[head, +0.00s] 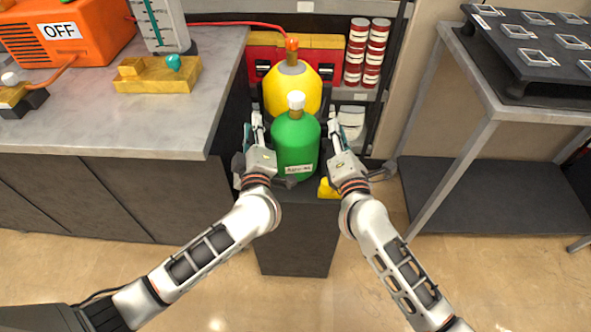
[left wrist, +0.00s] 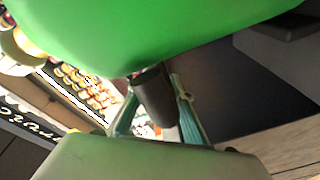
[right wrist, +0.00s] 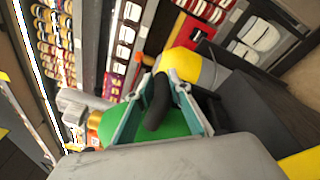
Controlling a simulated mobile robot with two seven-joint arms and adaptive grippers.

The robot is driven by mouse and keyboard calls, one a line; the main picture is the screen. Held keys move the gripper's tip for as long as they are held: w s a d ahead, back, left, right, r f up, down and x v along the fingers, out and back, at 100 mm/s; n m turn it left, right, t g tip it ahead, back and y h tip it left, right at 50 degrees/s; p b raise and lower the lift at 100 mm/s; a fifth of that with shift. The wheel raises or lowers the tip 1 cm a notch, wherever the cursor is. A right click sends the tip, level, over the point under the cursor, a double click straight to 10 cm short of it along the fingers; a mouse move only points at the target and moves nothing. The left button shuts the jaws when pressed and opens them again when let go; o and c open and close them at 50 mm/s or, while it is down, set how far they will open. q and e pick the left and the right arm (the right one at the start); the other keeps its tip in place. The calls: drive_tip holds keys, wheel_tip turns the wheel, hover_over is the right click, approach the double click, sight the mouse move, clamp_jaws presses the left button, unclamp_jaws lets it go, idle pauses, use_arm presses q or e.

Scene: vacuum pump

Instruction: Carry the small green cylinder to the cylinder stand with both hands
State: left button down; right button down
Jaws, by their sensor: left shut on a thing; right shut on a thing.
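The small green cylinder (head: 296,150), with a white cap and a label, is upright between my two grippers in the head view. My left gripper (head: 253,130) is at its left side, shut on a dark side handle (left wrist: 153,97). My right gripper (head: 335,128) is at its right side, shut on another dark handle (right wrist: 158,103). A dark pedestal (head: 296,235) with a yellow piece (head: 328,188) stands below and around the cylinder's base; it may be the cylinder stand. The base is hidden, so I cannot tell whether it rests there.
A yellow cylinder (head: 291,90) with a red hose stands close behind the green one. A grey-topped counter (head: 100,120) is at the left. A metal-framed table (head: 470,75) is at the right. Shelves with red jars (head: 365,55) are behind. The floor in front is clear.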

use_arm(q)
drive_tip(key=shift+d+f, duration=0.15)
drive_tip(key=shift+d, duration=0.25)
use_arm(e)
drive_tip(key=shift+a, duration=0.45)
use_arm(q)
drive_tip(key=c, duration=1.9)
unclamp_jaws()
drive_tip(key=shift+s+f, duration=0.1)
drive_tip(key=shift+f, duration=0.25)
use_arm(e)
drive_tip(key=c, duration=2)
unclamp_jaws()
drive_tip(key=shift+s+f, duration=0.1)
drive_tip(key=shift+f, duration=0.25)
use_arm(q)
drive_tip(key=shift+o, duration=0.4)
drive_tip(key=shift+s+a, duration=0.1)
use_arm(e)
drive_tip(key=shift+o, duration=0.9)
drive_tip(key=shift+s+d, duration=0.1)
use_arm(q)
drive_tip(key=shift+a, duration=0.2)
use_arm(e)
drive_tip(key=shift+d+f, duration=0.15)
drive_tip(key=shift+d, duration=0.05)
use_arm(q)
drive_tip(key=shift+f, duration=0.1)
